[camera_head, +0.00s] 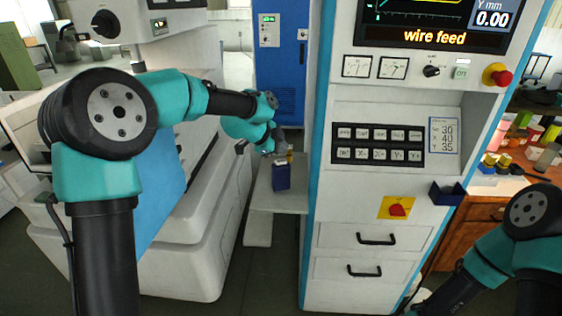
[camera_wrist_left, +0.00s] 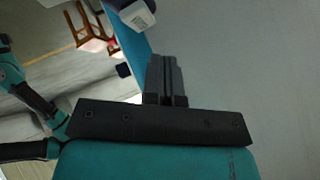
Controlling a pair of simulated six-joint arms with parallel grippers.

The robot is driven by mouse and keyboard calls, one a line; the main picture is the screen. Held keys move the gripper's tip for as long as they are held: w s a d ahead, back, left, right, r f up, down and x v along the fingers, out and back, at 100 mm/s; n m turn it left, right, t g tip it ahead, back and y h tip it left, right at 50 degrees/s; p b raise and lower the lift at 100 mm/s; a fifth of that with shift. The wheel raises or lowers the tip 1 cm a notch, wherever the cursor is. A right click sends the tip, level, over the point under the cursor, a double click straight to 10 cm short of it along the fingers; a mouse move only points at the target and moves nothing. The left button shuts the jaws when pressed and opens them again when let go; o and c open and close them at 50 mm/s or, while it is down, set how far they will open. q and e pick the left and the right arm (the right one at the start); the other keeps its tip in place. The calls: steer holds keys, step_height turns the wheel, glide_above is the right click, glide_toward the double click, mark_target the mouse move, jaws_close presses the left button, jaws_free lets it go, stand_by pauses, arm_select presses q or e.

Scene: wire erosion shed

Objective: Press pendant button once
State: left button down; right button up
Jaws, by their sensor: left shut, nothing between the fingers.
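A small dark blue box (camera_head: 281,177), which looks like the pendant, stands on a pale ledge left of the control cabinet. A small yellowish part shows at its top, partly hidden by my gripper; I cannot make out a button. My left gripper (camera_head: 286,152) is just above the box, pointing down. Whether it touches is not clear. In the left wrist view its fingers (camera_wrist_left: 166,80) are shut and empty. A dark blue and white object (camera_wrist_left: 136,12) at the top edge there is cut off. My right arm is at lower right; its gripper is not in view.
The white control cabinet (camera_head: 375,210) with blue edges stands right of the ledge (camera_head: 262,198). It bears a button panel, a red knob (camera_head: 503,78) and an empty-looking dark blue holder (camera_head: 447,194). The white machine base (camera_head: 180,255) stands to the left.

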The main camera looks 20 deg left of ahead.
mark_target(281, 162)
arm_select(q)
steer(key=shift+r, duration=2)
